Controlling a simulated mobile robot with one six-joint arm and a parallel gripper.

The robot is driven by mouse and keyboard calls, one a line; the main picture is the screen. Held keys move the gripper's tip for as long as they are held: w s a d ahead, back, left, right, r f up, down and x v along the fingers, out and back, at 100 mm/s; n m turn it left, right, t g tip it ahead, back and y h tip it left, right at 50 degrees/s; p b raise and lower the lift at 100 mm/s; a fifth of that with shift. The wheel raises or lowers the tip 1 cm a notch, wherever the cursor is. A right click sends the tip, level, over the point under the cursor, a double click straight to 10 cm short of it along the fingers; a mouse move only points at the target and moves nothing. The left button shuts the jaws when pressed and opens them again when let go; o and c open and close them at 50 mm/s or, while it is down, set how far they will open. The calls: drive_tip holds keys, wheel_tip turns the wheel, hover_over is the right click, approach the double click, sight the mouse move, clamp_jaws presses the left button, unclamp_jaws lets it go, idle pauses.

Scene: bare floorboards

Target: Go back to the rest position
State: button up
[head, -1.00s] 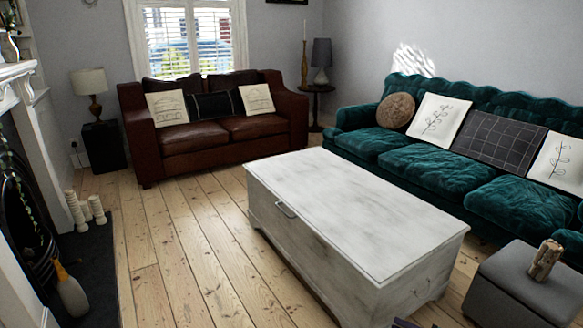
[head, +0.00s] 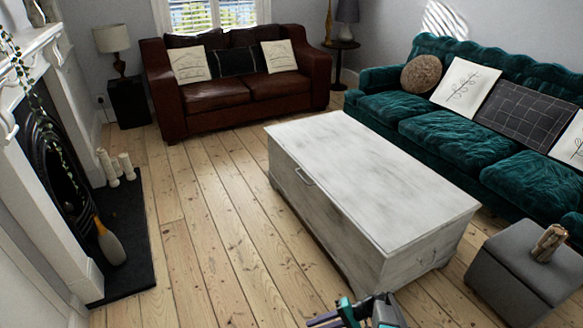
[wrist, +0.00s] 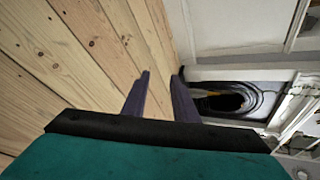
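My gripper (head: 318,320) shows at the bottom edge of the head view, in front of the white chest. Its purple fingers and teal body are partly cut off by the frame. In the wrist view my gripper (wrist: 162,76) has its two purple fingers apart with nothing between them. The fingers point over the floorboards toward the fireplace (wrist: 225,100), whose dark opening lies beyond the right finger.
A white chest (head: 375,180) stands mid-room. A brown leather sofa (head: 235,95) is behind it, a green sofa (head: 450,140) and a grey ottoman (head: 525,270) to its right. A fireplace (head: 45,150) is at left. Bare floorboards (head: 215,220) lie free between fireplace and chest.

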drive_tip(key=s+a+r+n+g+h+p, duration=0.1)
drive_tip(key=s+a+r+g+h+p, duration=0.15)
drive_tip(key=s, duration=0.55)
drive_tip(key=s+a+r+n+g+h+p, duration=0.15)
drive_tip(key=s+h, duration=0.25)
drive_tip(key=s, duration=0.5)
drive_tip(key=s+d+h, duration=0.3)
drive_tip(key=d, duration=0.3)
drive_tip(key=s+d+r+h+p, duration=0.1)
drive_tip(key=s+d+h, duration=0.1)
drive_tip(key=d, duration=0.3)
drive_tip(key=shift+s+d+h+p, duration=0.3)
drive_tip(key=shift+s+d+h, duration=0.1)
drive_tip(key=shift+h, duration=0.35)
drive_tip(key=shift+a, duration=0.2)
